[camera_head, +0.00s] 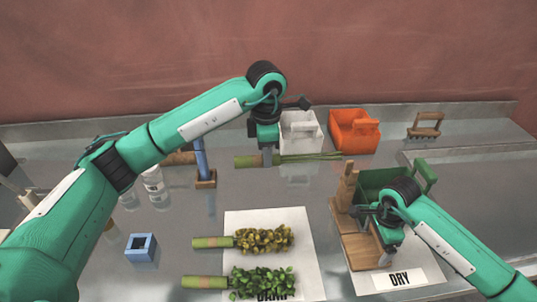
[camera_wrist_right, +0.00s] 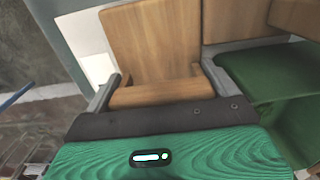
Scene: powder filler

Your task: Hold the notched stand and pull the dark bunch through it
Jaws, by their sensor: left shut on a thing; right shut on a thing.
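The notched wooden stand (camera_head: 358,236) is at the right of the head view, with an upright post on its far side. My right gripper (camera_head: 387,258) is shut on the stand's near part. In the right wrist view, its fingers (camera_wrist_right: 160,92) lie on either side of a wooden block of the stand (camera_wrist_right: 150,45). My left gripper (camera_head: 267,158) is at the far middle, shut on a bunch of thin dark-green stems (camera_head: 312,157). The bunch's olive handle (camera_head: 245,161) points left and its stems point right. The bunch is apart from the stand.
A yellowish bunch (camera_head: 264,240) and a leafy green bunch (camera_head: 262,281) lie on a white sheet (camera_head: 265,218). A green bin (camera_head: 378,184) adjoins the stand. White (camera_head: 300,145) and orange (camera_head: 354,131) caddies stand at the back. A blue post (camera_head: 202,160) stands left.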

